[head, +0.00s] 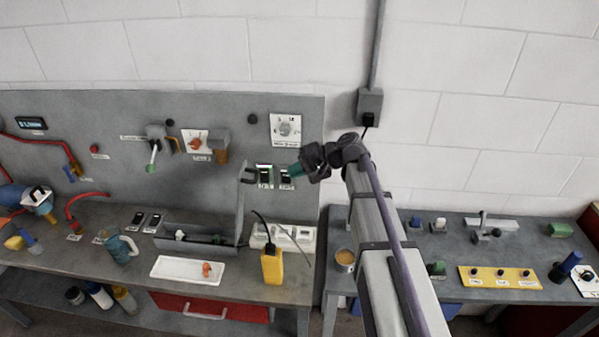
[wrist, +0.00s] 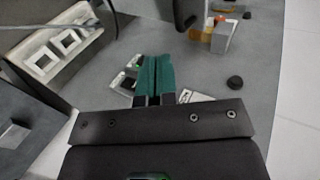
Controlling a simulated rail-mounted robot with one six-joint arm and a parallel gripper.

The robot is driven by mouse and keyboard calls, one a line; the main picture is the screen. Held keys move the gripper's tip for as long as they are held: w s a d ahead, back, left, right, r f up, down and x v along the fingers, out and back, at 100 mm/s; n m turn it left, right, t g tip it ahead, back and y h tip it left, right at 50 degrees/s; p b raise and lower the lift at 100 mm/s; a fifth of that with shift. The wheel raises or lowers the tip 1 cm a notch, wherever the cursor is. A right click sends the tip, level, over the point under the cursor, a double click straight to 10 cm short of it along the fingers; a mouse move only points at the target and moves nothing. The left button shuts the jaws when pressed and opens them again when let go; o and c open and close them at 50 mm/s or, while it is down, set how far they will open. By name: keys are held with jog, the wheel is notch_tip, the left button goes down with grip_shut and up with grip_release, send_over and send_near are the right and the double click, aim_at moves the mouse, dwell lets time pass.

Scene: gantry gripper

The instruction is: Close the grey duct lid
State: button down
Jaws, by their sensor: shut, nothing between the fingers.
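The grey duct lid (head: 241,208) stands open and upright in the head view, at the right end of the long grey duct (head: 175,243) on the left bench. A dark hook-like handle (head: 249,175) sticks out near its top. My gripper (head: 292,170) is shut and empty, to the right of the lid's top and apart from it, in front of the grey back panel. Its teal fingertips also show in the wrist view (wrist: 155,78), pressed together.
A white socket strip (head: 283,236) and a yellow device (head: 271,265) with a black cable stand right of the duct. A white tray (head: 187,269) lies in front. Small switches (head: 265,175) are on the panel behind my fingers. A blue-grey mug (head: 120,248) stands left.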

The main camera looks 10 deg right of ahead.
jog(key=a+r+b+x, duration=0.1)
jog(key=b+x, duration=0.1)
jog(key=x, duration=0.6)
jog(key=shift+w+a, duration=0.25)
jog(key=shift+a, duration=0.05)
jog(key=shift+w+r, duration=0.1)
jog(key=shift+r, duration=0.1)
